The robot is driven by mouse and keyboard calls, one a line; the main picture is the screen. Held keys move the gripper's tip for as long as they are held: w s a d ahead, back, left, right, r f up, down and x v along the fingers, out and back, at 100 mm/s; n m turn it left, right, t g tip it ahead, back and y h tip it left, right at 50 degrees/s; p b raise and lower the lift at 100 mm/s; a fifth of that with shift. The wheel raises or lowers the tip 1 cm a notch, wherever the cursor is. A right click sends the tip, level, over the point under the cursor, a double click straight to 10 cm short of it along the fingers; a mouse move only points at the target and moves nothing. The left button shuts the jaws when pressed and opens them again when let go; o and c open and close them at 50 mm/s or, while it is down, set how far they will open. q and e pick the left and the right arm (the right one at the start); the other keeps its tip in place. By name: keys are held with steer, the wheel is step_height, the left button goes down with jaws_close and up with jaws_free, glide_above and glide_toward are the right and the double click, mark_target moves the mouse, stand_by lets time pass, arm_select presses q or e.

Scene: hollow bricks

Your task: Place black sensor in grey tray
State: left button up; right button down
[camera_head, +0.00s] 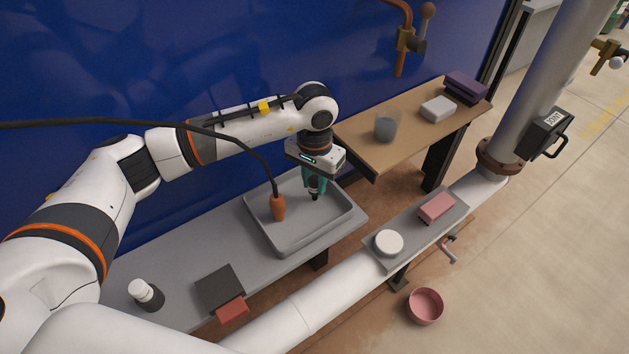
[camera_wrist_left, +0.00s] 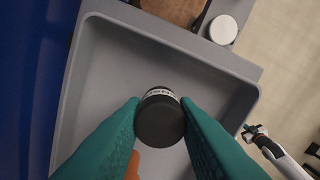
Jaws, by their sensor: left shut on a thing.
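The black sensor (camera_wrist_left: 160,118), a short dark cylinder with a pale printed band, is between the teal fingers of my left gripper (camera_wrist_left: 160,112). In the head view the left gripper (camera_head: 315,186) points down over the grey tray (camera_head: 340,225), shut on the sensor (camera_head: 315,195). The tray is shallow with rounded corners and also shows in the wrist view (camera_wrist_left: 100,70). I cannot tell whether the sensor touches the tray floor. What looks like my right gripper (camera_wrist_left: 252,132) shows small at the right of the wrist view; its fingers are unclear.
An orange plug (camera_head: 278,207) on a black cable hangs over the tray's left part. A dark block (camera_head: 220,288), a red block (camera_head: 232,310) and a white-capped bottle (camera_head: 146,294) are left. A white disc (camera_head: 389,243) and pink brick (camera_head: 437,207) are right.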

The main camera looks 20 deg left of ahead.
mark_target(315, 180)
arm_select(q)
steer(key=o, duration=1)
arm_select(e)
steer(key=shift+s+f, duration=0.15)
steer(key=shift+s, duration=0.55)
arm_select(q)
step_height(315, 180, up, 8)
steer(key=shift+f+b, duration=0.2)
steer(key=shift+b, duration=0.4)
arm_select(e)
steer(key=shift+w+f, duration=0.15)
steer(key=shift+f, duration=0.3)
